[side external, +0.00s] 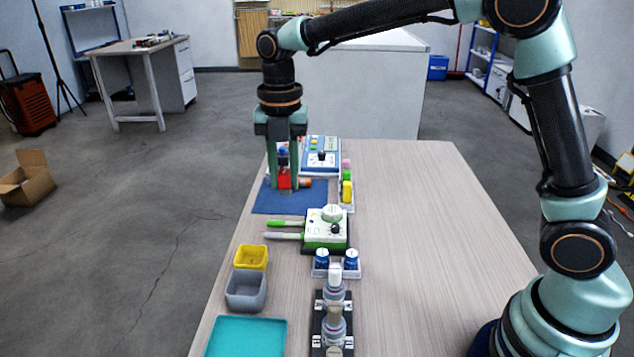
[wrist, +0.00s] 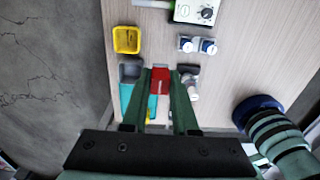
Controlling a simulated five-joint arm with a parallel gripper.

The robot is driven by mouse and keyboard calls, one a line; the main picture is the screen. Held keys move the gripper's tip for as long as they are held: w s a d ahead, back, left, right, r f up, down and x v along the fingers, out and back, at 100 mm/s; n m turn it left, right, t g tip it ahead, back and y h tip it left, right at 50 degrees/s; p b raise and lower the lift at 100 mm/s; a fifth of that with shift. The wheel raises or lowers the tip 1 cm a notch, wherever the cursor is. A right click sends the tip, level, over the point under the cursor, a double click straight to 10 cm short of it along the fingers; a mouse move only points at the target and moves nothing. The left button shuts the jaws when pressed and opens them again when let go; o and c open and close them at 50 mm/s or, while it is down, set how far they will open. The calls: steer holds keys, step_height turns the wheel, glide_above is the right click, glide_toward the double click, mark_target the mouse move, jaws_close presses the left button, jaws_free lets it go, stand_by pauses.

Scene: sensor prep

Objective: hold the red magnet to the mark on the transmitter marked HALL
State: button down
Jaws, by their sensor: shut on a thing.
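My gripper (side external: 287,186) is shut on the red magnet (side external: 284,180), low over the blue mat (side external: 280,204). The wrist view also shows the red magnet (wrist: 160,80) between my two fingertips. I cannot tell whether the magnet touches the mat. Two grey-white transmitters (side external: 335,287) (side external: 334,328) stand on a black rail at the near end of the table, well apart from my gripper. A transmitter also shows in the wrist view (wrist: 190,85). No HALL lettering or mark is legible on either.
A green-and-white device with a knob (side external: 326,232) and two blue-capped jars (side external: 321,259) lie between the mat and the rail. A yellow bin (side external: 251,257), a grey bin (side external: 246,291) and a teal tray (side external: 246,338) line the left edge. The table's right side is clear.

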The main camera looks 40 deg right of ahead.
steer(key=d+f, duration=0.2)
steer(key=f, duration=0.1)
steer(key=w+d+f, duration=0.1)
steer(key=d+f, duration=0.2)
steer(key=w+d+f, duration=0.1)
steer(key=d+f, duration=0.2)
steer(key=shift+d+f, duration=0.2)
steer(key=shift+d, duration=0.05)
steer(key=shift+w+f, duration=0.1)
steer(key=shift+f, duration=1.9)
steer(key=shift+f, duration=0.9)
steer(key=shift+r, duration=0.1)
stand_by(2.3)
step_height(320, 180, up, 7)
stand_by(0.7)
stand_by(0.4)
